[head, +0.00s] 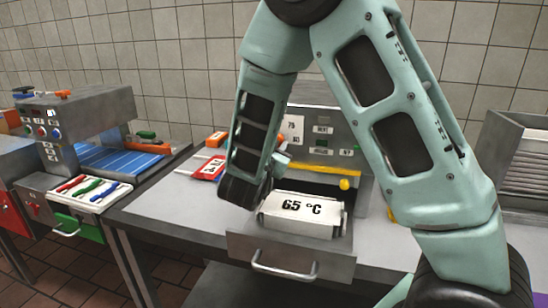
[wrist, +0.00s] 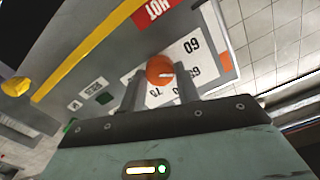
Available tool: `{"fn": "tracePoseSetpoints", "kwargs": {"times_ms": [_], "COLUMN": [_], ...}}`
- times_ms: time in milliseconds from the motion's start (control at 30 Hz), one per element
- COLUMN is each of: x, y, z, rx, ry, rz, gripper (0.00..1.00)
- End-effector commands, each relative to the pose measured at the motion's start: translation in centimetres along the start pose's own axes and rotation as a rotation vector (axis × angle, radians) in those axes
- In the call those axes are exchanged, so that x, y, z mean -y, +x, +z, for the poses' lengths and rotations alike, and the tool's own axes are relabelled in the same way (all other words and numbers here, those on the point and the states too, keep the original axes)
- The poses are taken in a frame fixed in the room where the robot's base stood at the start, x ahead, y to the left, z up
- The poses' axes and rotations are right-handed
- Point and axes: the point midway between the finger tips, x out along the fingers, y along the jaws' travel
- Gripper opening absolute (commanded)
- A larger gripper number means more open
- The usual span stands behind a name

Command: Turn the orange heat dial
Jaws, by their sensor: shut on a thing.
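In the head view my arm hides the dial, and the grey machine panel (head: 338,128) shows behind my wrist. A white block marked 65 °C (head: 301,209) lies in front of the machine, in an open drawer (head: 290,252).
A yellow knob (head: 345,184) is near the block. A red HOT label (wrist: 155,8) and yellow strip are beside the dial. Left of the machine are a tray of coloured tools (head: 88,190) and a blue-topped station (head: 120,160). The grey counter (head: 180,205) has bare room at its left front.

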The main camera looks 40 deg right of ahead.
Motion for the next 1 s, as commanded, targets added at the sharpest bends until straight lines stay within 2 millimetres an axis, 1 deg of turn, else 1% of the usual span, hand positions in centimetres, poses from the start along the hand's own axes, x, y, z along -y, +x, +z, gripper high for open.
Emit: {"fn": "tracePoseSetpoints", "kwargs": {"times_ms": [33, 200, 400, 967, 1000], "x": [-0.18, -0.14, -0.07, 0.00, 0.00], "y": [-0.04, -0.04, -0.05, -0.06, -0.06], "z": [0.48, 0.37, 0.23, 0.05, 0.05], "rx": [0.000, 0.000, 0.002, 0.003, 0.003], "ry": [0.034, 0.129, 0.198, 0.226, 0.225], "rz": [-0.001, -0.001, -0.001, 0.000, 0.000], "gripper": [0.09, 0.09, 0.09, 0.09, 0.43]}}
